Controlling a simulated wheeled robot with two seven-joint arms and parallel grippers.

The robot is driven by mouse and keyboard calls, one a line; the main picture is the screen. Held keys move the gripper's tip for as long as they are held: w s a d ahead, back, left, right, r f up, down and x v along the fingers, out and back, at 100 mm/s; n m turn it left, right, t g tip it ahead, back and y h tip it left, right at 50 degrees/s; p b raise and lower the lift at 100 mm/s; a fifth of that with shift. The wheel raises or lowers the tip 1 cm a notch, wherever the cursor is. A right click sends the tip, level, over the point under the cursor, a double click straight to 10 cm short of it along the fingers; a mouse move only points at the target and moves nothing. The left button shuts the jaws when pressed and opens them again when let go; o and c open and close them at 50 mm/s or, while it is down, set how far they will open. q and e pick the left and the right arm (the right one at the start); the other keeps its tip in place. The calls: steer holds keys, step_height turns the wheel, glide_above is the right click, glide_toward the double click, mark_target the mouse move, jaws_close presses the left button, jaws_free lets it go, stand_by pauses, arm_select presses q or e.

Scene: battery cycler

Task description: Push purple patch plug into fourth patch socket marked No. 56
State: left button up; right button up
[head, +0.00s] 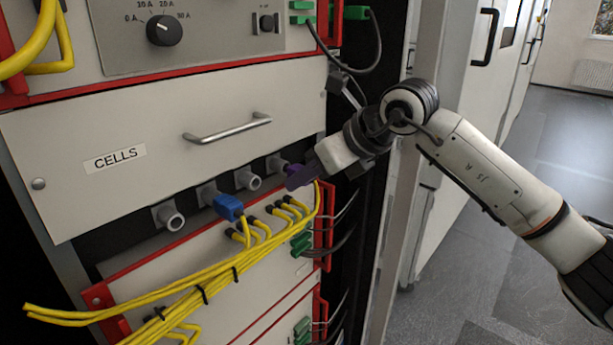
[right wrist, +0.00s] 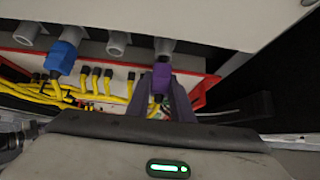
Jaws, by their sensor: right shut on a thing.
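The purple patch plug (head: 299,177) is held between the fingers of my right gripper (head: 312,172), which is shut on it. In the right wrist view the plug (right wrist: 160,80) sits between the fingertips (right wrist: 161,92). The fourth patch socket (head: 274,164), a grey round stub, is at the right end of the row. In the right wrist view this socket (right wrist: 164,46) lies roughly in line with the plug, just beyond its tip. I cannot tell whether they touch. No number 56 is readable. My left gripper is not in view.
A blue plug (head: 229,207) is in the second socket; the first (head: 168,216) and third (head: 248,179) are empty. Yellow cables (head: 210,270) run just below the row. The CELLS panel (head: 165,135) with its handle is above. A cabinet edge stands close to my right arm.

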steer(key=shift+w+a, duration=0.45)
stand_by(0.6)
steer(key=o, duration=0.9)
